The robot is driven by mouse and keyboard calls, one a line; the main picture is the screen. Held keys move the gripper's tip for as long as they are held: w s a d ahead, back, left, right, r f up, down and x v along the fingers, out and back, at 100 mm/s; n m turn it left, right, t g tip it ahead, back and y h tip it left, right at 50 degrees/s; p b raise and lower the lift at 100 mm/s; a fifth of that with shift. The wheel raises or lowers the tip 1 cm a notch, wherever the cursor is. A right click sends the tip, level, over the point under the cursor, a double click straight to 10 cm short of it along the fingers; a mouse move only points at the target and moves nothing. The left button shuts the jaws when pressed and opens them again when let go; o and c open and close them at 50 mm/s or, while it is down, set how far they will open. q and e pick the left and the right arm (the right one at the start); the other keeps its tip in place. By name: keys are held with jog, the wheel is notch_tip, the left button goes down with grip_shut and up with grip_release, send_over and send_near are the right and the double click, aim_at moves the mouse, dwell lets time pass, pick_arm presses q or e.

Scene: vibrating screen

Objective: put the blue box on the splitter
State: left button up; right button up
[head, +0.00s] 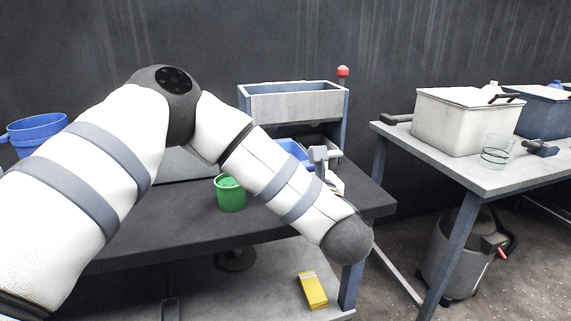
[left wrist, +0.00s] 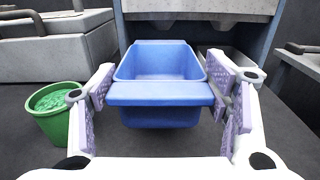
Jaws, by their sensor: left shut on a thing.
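The blue box (left wrist: 160,97) is an open tray with a wide rim, in the middle of the left wrist view. In the head view only part of the blue box (head: 296,150) shows behind my left arm. My left gripper (left wrist: 163,92) has a finger at each side of the box and is shut on it. In the head view my left gripper (head: 325,165) is partly hidden by my forearm. The splitter seems to be the grey metal hopper on a blue-grey frame (head: 295,106), just behind the box; its lower edge shows in the wrist view (left wrist: 198,12). My right gripper is not in view.
A green bucket (head: 230,194) stands on the dark table, left of the box. A yellow block (head: 312,290) lies on the lower shelf. The right table holds a white container (head: 460,125), a glass beaker (head: 496,150) and a dark blue container (head: 542,112).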

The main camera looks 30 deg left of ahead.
aim_at(281, 144)
pick_arm(q)
jog(key=x, duration=0.8)
jog(key=shift+w+a+r, duration=0.2)
jog(key=shift+w+r, duration=0.05)
jog(key=shift+w, duration=0.15)
jog(key=f, duration=0.3)
jog(key=shift+w+a+f, duration=0.25)
jog(key=shift+w+a, duration=0.05)
jog(key=shift+w, duration=0.05)
jog(key=shift+f, duration=0.2)
jog(key=o, duration=0.8)
